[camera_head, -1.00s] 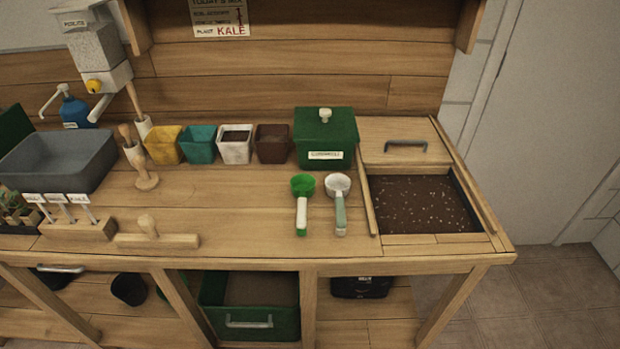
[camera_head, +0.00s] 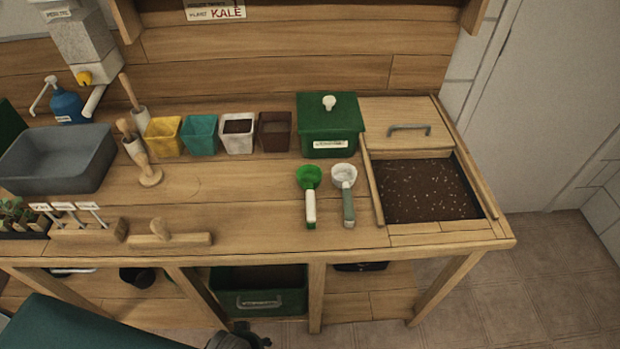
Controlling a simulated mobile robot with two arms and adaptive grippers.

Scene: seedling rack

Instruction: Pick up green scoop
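The green scoop (camera_head: 309,178) lies on the wooden bench right of the middle. Its round green bowl points to the back and its white handle (camera_head: 310,207) points to the front edge. A second scoop (camera_head: 344,176), with a white bowl and a grey-green handle (camera_head: 348,207), lies just to its right, apart from it. A green link of my arm shows at the bottom left, with a dark part at its end cut off by the bottom edge. It is well short of the scoops. I see no gripper fingers.
A green lidded box (camera_head: 330,127) stands behind the scoops. A soil bin (camera_head: 425,191) is to the right. Several coloured pots stand in a row at the back. A wooden tamper (camera_head: 170,239) lies to the left. Bare bench top (camera_head: 235,190) is left of the scoops.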

